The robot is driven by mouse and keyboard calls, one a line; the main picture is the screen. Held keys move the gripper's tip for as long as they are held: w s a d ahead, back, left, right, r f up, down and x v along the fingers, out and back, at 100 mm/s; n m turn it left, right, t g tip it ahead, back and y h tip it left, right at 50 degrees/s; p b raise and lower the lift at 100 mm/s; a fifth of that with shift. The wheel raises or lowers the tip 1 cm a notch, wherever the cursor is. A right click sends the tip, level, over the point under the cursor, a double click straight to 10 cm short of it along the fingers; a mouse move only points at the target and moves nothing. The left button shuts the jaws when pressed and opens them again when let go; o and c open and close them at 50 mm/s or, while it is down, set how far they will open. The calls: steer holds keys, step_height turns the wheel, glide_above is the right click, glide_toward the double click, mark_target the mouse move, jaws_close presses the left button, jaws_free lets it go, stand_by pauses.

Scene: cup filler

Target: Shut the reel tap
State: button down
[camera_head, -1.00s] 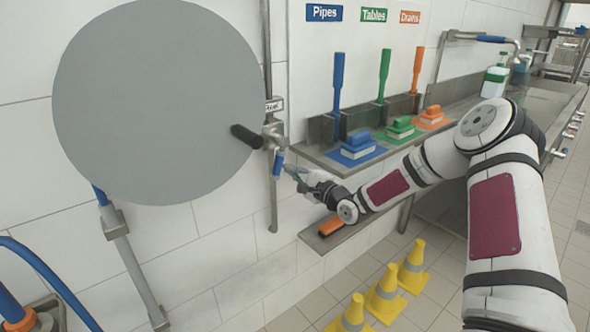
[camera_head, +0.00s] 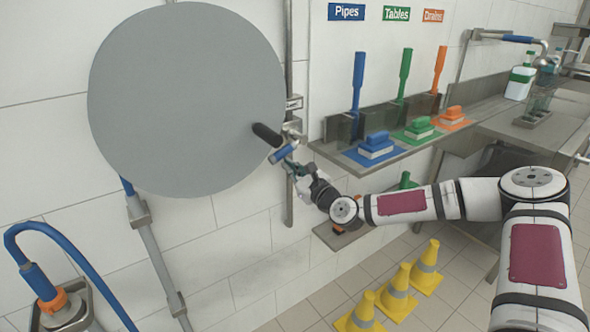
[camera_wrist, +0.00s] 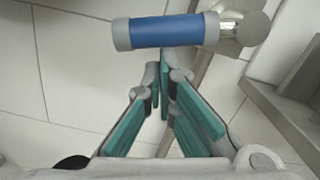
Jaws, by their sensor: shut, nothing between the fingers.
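The reel tap's blue lever (camera_head: 284,153) is on the wall pipe at the right edge of the large grey reel disc (camera_head: 185,100). It slants from its metal valve body (camera_head: 294,129) down to the left, below the reel's black crank handle (camera_head: 267,134). In the wrist view the blue lever (camera_wrist: 165,31) lies nearly level across the top, its pivot at the right. My gripper (camera_head: 291,167) is shut and empty just below the lever. In the wrist view its fingertips (camera_wrist: 163,62) meet at the lever's lower edge; I cannot tell if they touch it.
A steel shelf (camera_head: 400,152) with blue, green and orange brushes is right of the pipe, above my forearm. A small lower shelf (camera_head: 330,238) is under my wrist. Yellow cones (camera_head: 397,290) stand on the floor. A blue hose (camera_head: 75,240) curves at lower left.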

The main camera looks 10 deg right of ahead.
steer(key=shift+s+a+r+m+p, duration=0.15)
steer(key=shift+a+r+m, duration=0.2)
steer(key=shift+r+m, duration=0.35)
steer(key=shift+s+a+r+m+p, duration=0.15)
steer(key=shift+a+r+m, duration=0.25)
steer(key=shift+m, duration=0.6)
steer(key=shift+d, duration=0.1)
steer(key=r+v, duration=0.1)
steer(key=v, duration=1)
step_height(320, 180, down, 6)
steer(key=b, duration=0.3)
steer(key=w+a+r, duration=0.4)
steer(key=w+r, duration=0.1)
steer(key=w, duration=0.5)
steer(key=shift+n+p, duration=0.35)
steer(key=shift+n, duration=0.05)
steer(key=shift+w+a, duration=0.1)
